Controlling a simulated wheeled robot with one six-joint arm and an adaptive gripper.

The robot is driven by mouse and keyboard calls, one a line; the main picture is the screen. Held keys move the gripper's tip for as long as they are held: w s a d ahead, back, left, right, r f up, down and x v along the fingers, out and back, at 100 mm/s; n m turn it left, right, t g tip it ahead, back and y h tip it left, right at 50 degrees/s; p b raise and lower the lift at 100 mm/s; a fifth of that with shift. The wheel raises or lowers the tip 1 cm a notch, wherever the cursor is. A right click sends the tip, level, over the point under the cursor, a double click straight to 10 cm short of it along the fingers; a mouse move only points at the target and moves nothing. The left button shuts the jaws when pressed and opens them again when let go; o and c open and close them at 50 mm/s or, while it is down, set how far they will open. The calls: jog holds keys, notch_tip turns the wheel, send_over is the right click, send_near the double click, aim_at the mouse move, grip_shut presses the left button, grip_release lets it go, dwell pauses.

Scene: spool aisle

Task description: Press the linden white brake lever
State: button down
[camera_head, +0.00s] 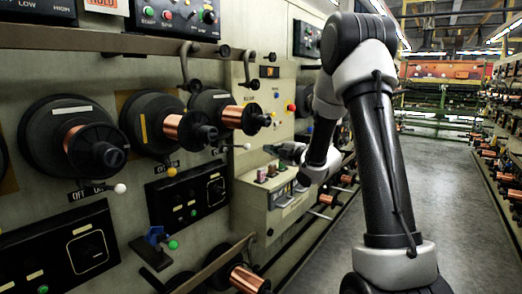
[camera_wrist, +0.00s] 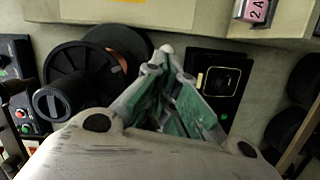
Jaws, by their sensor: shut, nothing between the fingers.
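Several short levers with ball ends stick out below the black spools on the left wall in the head view. One white-balled lever (camera_head: 120,188) is under the nearest spool, beside an OFF marking. Another white-balled lever (camera_head: 247,146) is under the farther copper spool, and a yellow-balled lever (camera_head: 171,171) lies between them. I cannot read which is the linden one. My gripper (camera_head: 287,150) is to the right of the farther white ball, small and partly blurred into the grey box behind. In the wrist view my green-padded fingers (camera_wrist: 162,62) are shut and empty, with a pale rounded tip (camera_wrist: 166,48) just beyond them.
A grey control box (camera_head: 262,205) juts out below my gripper. A black spool (camera_wrist: 75,90) and a dark panel (camera_wrist: 215,82) flank my fingers. The aisle floor (camera_head: 440,190) is clear on the right.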

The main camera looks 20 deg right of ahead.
jog(key=shift+s+d, duration=0.55)
jog(key=shift+d, duration=0.2)
